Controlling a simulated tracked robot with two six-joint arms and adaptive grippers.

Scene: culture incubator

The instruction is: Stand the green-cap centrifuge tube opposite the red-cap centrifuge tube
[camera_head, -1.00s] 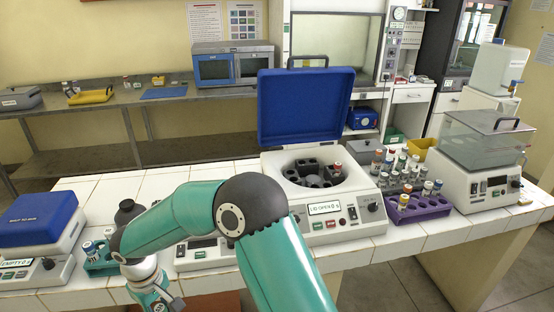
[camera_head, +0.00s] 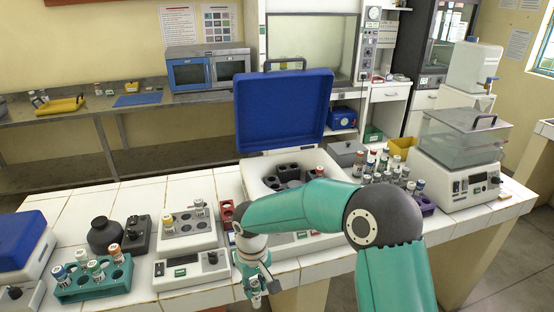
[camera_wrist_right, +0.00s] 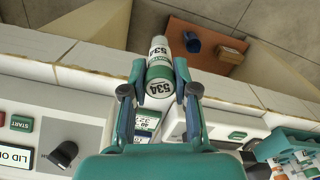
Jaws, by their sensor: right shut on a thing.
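My right gripper (camera_head: 256,293) is shut on a tube, low in front of the bench devices. In the right wrist view the gripper (camera_wrist_right: 158,88) clasps the tube (camera_wrist_right: 159,72), which has a green band and a white label reading 534. I cannot tell which end is the cap. A red-cap tube (camera_head: 320,172) stands at the right side of the centrifuge rotor (camera_head: 290,182). The blue centrifuge lid (camera_head: 284,108) is open. My right arm hides part of the centrifuge's front and rotor. My left gripper is out of view.
A teal rack (camera_head: 92,288) with several tubes stands at the left. Beside it are a dark bottle (camera_head: 104,236) and a small device (camera_head: 188,243) holding tubes. Crowded tube racks (camera_head: 400,172) and a water bath (camera_head: 462,150) stand right of the centrifuge.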

